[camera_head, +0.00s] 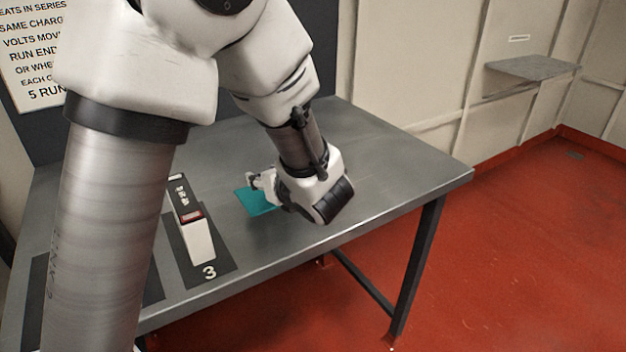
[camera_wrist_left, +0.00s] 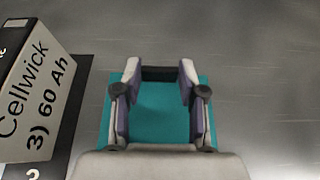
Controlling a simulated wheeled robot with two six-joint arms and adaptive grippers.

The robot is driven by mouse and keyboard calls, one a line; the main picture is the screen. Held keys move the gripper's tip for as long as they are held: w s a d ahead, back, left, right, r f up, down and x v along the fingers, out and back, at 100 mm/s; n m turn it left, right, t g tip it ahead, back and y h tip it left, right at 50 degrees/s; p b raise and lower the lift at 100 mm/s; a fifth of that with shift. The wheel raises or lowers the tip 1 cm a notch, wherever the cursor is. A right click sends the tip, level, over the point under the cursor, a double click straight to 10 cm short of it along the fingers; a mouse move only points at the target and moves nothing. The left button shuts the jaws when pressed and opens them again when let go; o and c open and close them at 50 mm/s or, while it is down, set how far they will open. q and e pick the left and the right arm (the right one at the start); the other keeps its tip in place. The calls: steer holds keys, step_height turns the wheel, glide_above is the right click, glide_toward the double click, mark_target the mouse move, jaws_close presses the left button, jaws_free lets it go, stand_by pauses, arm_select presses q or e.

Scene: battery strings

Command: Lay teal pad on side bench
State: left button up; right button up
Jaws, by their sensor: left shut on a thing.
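The teal pad (camera_head: 258,202) is at the grey metal bench (camera_head: 375,150), right of the battery on mat 3. I cannot tell whether it rests on the top or is just above it. My left gripper (camera_head: 257,182) is at the pad and shut on it. In the left wrist view the fingers (camera_wrist_left: 160,82) stand apart over the teal pad (camera_wrist_left: 158,118), with a dark bar between their tips. The wrist hides part of the pad in the head view. My right gripper is not in view.
A white battery (camera_head: 199,240) stands on a dark mat marked 3; its Cellwick label (camera_wrist_left: 32,85) is close left of the pad in the left wrist view. The bench's right part is clear. A small empty grey shelf (camera_head: 532,68) is on the right wall.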

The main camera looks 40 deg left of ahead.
arm_select(q)
steer(key=w, duration=0.1)
steer(key=w+d, duration=0.1)
steer(key=w, duration=0.1)
steer(key=w+d+r+p, duration=0.1)
steer(key=w, duration=0.1)
steer(key=shift+d, duration=0.25)
steer(key=w, duration=0.3)
steer(key=w+f+p, duration=0.1)
steer(key=w, duration=0.2)
steer(key=w+d, duration=0.1)
steer(key=w, duration=0.2)
steer(key=shift+w+f, duration=0.25)
steer(key=shift+f, duration=0.05)
steer(key=shift+w+d+f, duration=0.1)
steer(key=shift+w, duration=0.15)
step_height(320, 180, down, 4)
steer(key=shift+r, duration=0.25)
steer(key=o, duration=1.1)
steer(key=shift+o, duration=0.2)
